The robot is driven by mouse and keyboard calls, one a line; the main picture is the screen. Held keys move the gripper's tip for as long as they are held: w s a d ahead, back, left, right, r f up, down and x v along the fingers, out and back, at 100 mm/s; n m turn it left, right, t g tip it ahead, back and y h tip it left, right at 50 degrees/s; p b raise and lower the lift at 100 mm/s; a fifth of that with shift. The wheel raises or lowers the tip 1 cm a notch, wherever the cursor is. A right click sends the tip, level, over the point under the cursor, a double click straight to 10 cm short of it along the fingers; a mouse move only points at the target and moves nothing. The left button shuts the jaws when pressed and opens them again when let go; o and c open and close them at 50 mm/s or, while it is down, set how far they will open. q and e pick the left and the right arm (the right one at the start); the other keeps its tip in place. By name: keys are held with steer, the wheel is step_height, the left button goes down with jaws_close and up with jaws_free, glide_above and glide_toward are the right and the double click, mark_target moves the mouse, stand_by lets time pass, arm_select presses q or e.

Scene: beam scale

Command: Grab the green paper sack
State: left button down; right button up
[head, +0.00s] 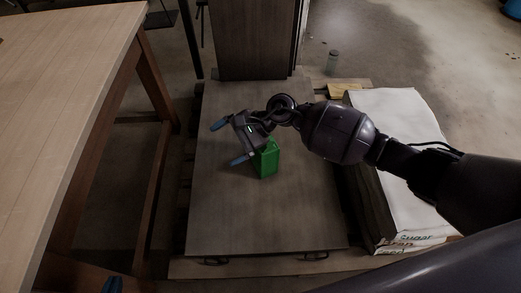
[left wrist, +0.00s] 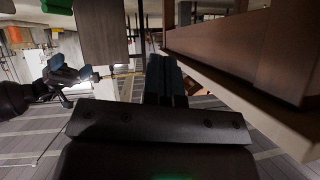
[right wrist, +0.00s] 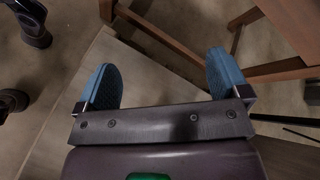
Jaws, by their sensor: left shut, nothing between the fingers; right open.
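The green paper sack (head: 267,162) stands upright on the dark wooden platform (head: 222,220) in the head view. My right gripper (head: 229,141) hides part of its top. This gripper is open, with its blue fingers spread and pointing left, away from the sack; nothing lies between the fingers in the right wrist view (right wrist: 163,80). I cannot tell whether the gripper touches the sack.
A light wooden table (head: 65,75) stands on the left. A white sugar sack (head: 405,150) lies right of the platform, under my right arm. A dark upright column (head: 258,40) rises at the platform's back. The platform's front is clear.

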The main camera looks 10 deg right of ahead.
steer(key=w+d+f+n+g+h+b, duration=0.1)
steer(key=w+d+f+n+h+b, duration=0.35)
steer(key=w+f+n+h, duration=0.35)
steer(key=n+t+h+b, duration=0.1)
steer(key=n+h+b, duration=0.2)
steer(key=n+h, duration=0.15)
glide_toward(263, 149)
steer(key=shift+n, duration=0.25)
steer(key=w, duration=0.1)
steer(key=w+d+r, duration=0.1)
steer(key=w, duration=0.1)
steer(key=w+d, duration=0.1)
steer(key=shift+w+r, duration=0.25)
steer(key=shift+r, duration=0.15)
step_height(263, 149, down, 5)
steer(key=shift+f+b, duration=0.1)
steer(key=shift+b, duration=0.35)
steer(key=f+b, duration=0.1)
steer(key=f, duration=0.3)
steer(key=shift+w+a+f+b, duration=0.1)
steer(key=shift+a+f+b, duration=0.1)
steer(key=shift+f+b, duration=0.15)
steer(key=shift+w+f, duration=0.1)
steer(key=shift+f, duration=0.2)
arm_select(q)
step_height(263, 149, down, 8)
steer(key=s, duration=0.1)
steer(key=shift+s+d, duration=0.15)
steer(key=shift+s, duration=0.15)
